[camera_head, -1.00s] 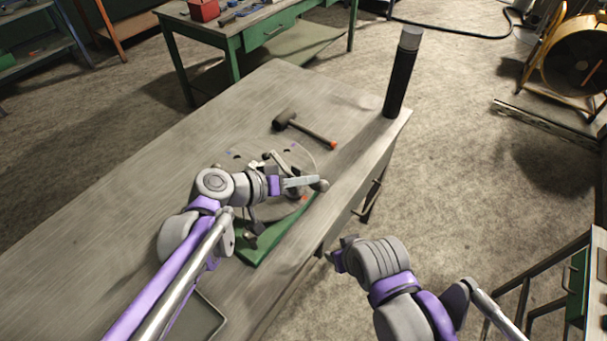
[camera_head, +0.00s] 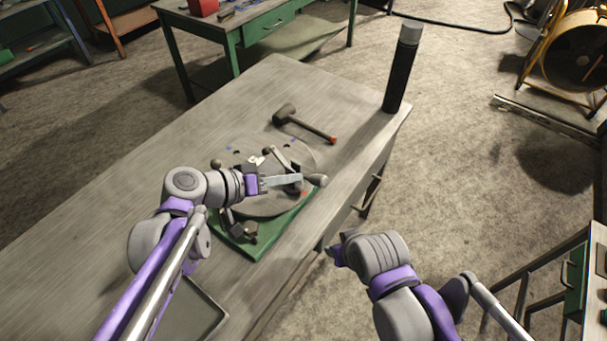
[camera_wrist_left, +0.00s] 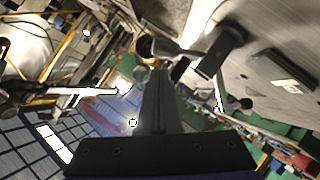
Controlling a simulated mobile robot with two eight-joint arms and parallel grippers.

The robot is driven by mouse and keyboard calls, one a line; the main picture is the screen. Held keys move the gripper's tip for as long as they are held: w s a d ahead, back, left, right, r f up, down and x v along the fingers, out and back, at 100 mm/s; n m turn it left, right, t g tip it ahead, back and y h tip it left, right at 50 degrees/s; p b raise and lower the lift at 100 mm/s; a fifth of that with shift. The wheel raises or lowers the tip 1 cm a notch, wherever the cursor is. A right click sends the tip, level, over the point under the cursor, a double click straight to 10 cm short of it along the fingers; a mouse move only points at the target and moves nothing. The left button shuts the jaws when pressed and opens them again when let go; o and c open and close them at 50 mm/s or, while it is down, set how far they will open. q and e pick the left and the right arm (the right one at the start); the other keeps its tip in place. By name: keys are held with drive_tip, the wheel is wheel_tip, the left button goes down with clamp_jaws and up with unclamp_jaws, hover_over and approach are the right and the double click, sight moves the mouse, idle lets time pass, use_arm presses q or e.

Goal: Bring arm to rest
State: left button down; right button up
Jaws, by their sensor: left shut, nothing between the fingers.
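My left gripper (camera_head: 283,181) reaches in from the left over the workbench (camera_head: 120,210), with its fingers together and empty. It is above a round grey plate device on a green base (camera_head: 243,243), which has levers with ball knobs; I cannot tell whether the gripper touches it. In the left wrist view the shut fingers (camera_wrist_left: 155,95) point toward blurred levers and a round knob (camera_wrist_left: 143,48). My right gripper (camera_head: 337,252) is beside the bench's front edge, over the floor; its fingers are too small and dark to read.
A mallet (camera_head: 303,125) with a red-tipped handle lies behind the device. A dark cylinder with a grey cap (camera_head: 402,70) stands at the bench's far right corner. A shallow tray (camera_head: 195,315) lies at the near left. The bench's left part is clear.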

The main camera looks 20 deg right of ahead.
use_arm(q)
drive_tip(key=v, duration=0.6)
drive_tip(key=s+a+f+n+y, duration=0.2)
drive_tip(key=s+a+f+y, duration=0.2)
drive_tip(key=a, duration=0.3)
drive_tip(key=s+a+f+n+t+y, duration=0.1)
drive_tip(key=s+a+f+n+y, duration=0.1)
drive_tip(key=a, duration=0.5)
drive_tip(key=s+a+f+n+t+y, duration=0.1)
drive_tip(key=s+a+f+n+y, duration=0.1)
drive_tip(key=s+a+f+y, duration=0.3)
drive_tip(key=a+f+y, duration=0.1)
drive_tip(key=a+f, duration=0.2)
drive_tip(key=shift+s+y, duration=0.3)
drive_tip(key=shift+s, duration=0.05)
